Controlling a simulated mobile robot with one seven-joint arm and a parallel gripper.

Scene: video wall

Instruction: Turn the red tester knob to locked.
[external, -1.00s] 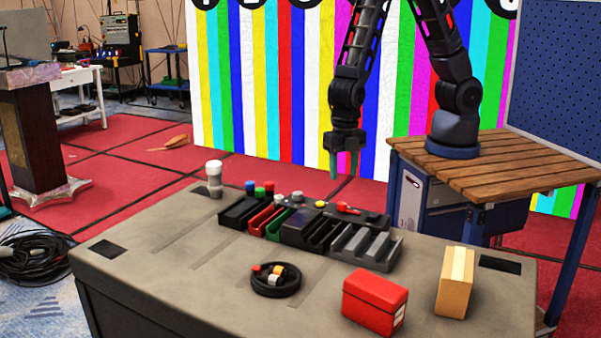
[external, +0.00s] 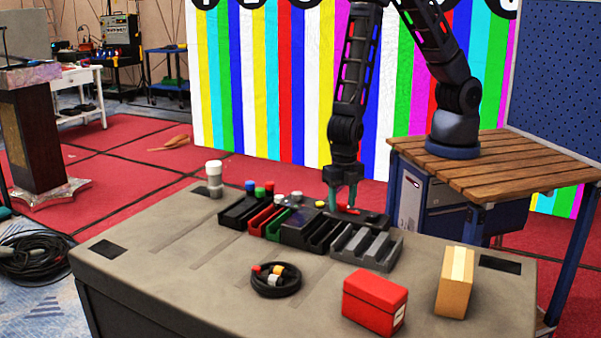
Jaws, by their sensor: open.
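The red tester knob (external: 350,210) is a small red lever-like part on top of a dark box at the back right of the row of holders on the grey table. My gripper (external: 343,206) points straight down at this knob, with its greenish fingers at the knob's left end. The fingers are open and partly hide the knob. I cannot tell whether they touch it. The knob's exact angle and any markings around it are too small to read.
Black, red and grey slotted holders (external: 365,246) stand close by, with several coloured caps at the back left. A black round dish (external: 276,281), a red box (external: 374,299), a tan box (external: 455,281) and a white-topped jar (external: 214,178) stand apart on the table (external: 160,262).

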